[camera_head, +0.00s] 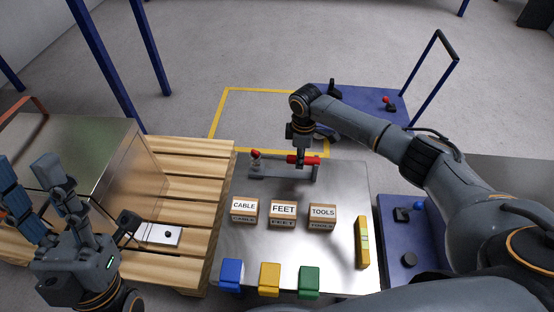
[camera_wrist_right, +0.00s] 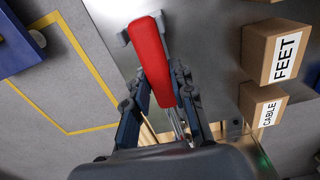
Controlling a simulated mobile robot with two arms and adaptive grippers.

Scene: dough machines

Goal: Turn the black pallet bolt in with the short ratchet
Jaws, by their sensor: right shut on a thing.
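My right gripper (camera_head: 301,153) is shut on a red-handled tool (camera_head: 312,160) at the right end of a grey tool rack (camera_head: 265,172) on the steel table. In the right wrist view the red handle (camera_wrist_right: 150,62) lies between the two fingers (camera_wrist_right: 158,98), with a grey rack holder at its far end. I cannot tell for sure that it is the short ratchet. My left gripper (camera_head: 28,168) is open and empty at the lower left. A black round piece (camera_head: 168,235), possibly the bolt, sits on a white plate (camera_head: 152,233) on the wooden pallet.
Boxes marked CABLE (camera_head: 244,210), FEET (camera_head: 283,214) and TOOLS (camera_head: 322,217) stand mid-table. A yellow level (camera_head: 363,243) lies right of them. Blue (camera_head: 231,274), yellow (camera_head: 270,278) and green (camera_head: 309,280) pieces line the front edge. A steel machine (camera_head: 75,160) stands on the pallet.

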